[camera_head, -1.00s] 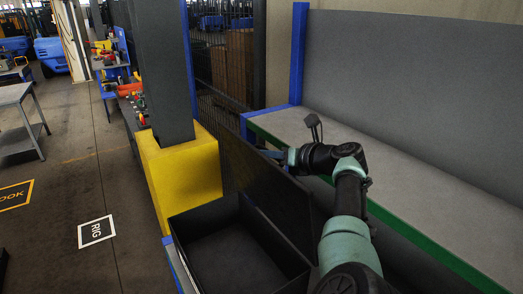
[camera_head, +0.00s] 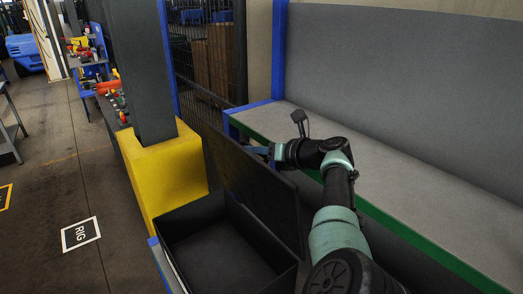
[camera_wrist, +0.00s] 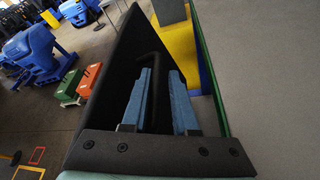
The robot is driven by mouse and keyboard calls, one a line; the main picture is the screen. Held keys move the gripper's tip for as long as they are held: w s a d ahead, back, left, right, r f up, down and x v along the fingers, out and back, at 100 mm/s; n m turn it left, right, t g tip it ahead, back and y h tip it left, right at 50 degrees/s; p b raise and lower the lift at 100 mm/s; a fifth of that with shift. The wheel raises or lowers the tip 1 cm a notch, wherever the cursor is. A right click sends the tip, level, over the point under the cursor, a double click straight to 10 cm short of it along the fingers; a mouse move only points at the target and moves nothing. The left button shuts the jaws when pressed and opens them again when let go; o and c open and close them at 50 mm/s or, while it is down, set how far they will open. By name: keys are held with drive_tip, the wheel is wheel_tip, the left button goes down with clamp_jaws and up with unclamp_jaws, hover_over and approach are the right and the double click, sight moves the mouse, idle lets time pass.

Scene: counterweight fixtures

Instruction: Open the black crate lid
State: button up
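The black crate (camera_head: 228,275) stands open at the bottom centre of the head view, and its inside looks empty. Its black lid (camera_head: 250,185) stands raised, roughly upright, along the crate's right side. My gripper (camera_head: 258,150) is at the lid's upper edge, on the side towards the bench. In the wrist view the lid (camera_wrist: 108,85) is a dark panel left of my gripper (camera_wrist: 162,76). A black loop handle (camera_wrist: 155,42) on the lid passes between the two blue fingers. The fingers are apart; contact with the handle is unclear.
A grey-topped bench (camera_head: 400,178) with a green edge runs along the right, close to my arm. A yellow block with a dark post (camera_head: 165,175) stands just behind the crate. A mesh fence (camera_head: 208,60) is behind. Floor at left is free near the RIG sign (camera_head: 80,234).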

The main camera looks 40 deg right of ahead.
drive_tip(key=shift+r, duration=0.1)
drive_tip(key=v, duration=1.3)
drive_tip(key=shift+w+f, duration=0.1)
drive_tip(key=shift+f, duration=0.1)
idle(0.4)
